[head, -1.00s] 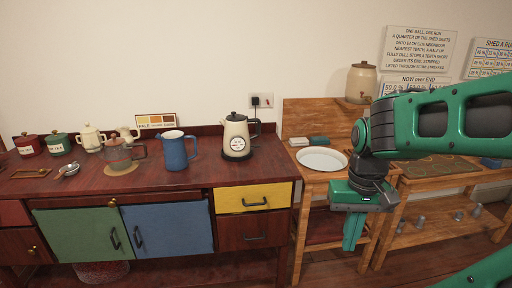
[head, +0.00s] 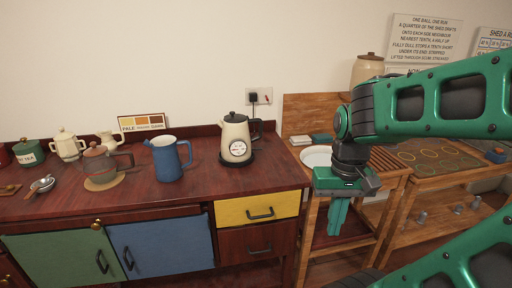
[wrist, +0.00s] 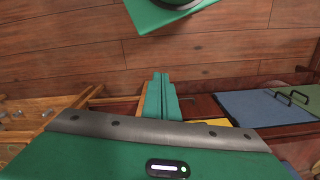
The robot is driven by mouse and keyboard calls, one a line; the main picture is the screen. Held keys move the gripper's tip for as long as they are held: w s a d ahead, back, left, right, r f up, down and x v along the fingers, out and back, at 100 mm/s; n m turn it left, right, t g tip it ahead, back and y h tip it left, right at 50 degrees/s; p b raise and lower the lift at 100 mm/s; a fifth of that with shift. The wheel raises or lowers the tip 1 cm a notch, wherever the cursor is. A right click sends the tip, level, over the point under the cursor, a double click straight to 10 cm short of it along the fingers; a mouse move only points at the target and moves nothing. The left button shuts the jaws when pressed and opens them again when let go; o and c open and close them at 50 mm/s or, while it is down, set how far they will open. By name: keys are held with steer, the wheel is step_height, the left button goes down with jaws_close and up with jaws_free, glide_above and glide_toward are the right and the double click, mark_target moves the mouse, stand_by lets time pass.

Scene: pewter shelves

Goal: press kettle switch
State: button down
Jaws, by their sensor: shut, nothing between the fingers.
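The kettle (head: 235,139) is cream with a dark lid, dark handle and a round white label. It stands upright on a dark base (head: 237,158) on the red-brown counter, below a wall socket. I cannot make out its switch at this size. My gripper (head: 337,233) is shut and empty, pointing down, to the right of the kettle and apart from it, in front of the small wooden table. In the wrist view the closed fingers (wrist: 161,97) show against the wooden floor; the kettle is not in that view.
A blue jug (head: 168,160) and a glass teapot (head: 100,165) stand left of the kettle. A white plate (head: 316,156) lies on the wooden table, partly behind my arm. The socket (head: 259,96) is behind the kettle. Counter in front of the kettle is clear.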

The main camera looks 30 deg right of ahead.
steer(key=shift+d, duration=0.15)
steer(key=w+d+f+t+h, duration=0.1)
steer(key=w+d+t, duration=0.1)
steer(key=w, duration=0.8)
steer(key=w+d+f+n+t+h, duration=0.1)
steer(key=w+d+t+h, duration=0.1)
steer(key=w, duration=0.9)
steer(key=w+d+f+n+t+h, duration=0.1)
steer(key=w+d+t, duration=0.3)
steer(key=w, duration=0.7)
steer(key=shift+w+d+f+t+h, duration=0.1)
steer(key=shift+f+t+h, duration=0.05)
steer(key=shift+t, duration=0.35)
steer(key=shift+d+f+t+h, duration=0.1)
steer(key=shift+t+h, duration=0.05)
steer(key=shift+t, duration=0.35)
steer(key=w+t, duration=0.1)
steer(key=w, duration=0.1)
steer(key=w+t, duration=0.1)
steer(key=w, duration=0.1)
steer(key=w+a+t, duration=0.1)
steer(key=w, duration=0.1)
steer(key=shift+w+r+n+t, duration=0.3)
steer(key=shift+w+r+t, duration=0.05)
steer(key=shift+t, duration=0.05)
steer(key=shift+w+a+r+t+h, duration=0.25)
steer(key=shift+w+t+h, duration=0.05)
steer(key=shift+w+t, duration=0.1)
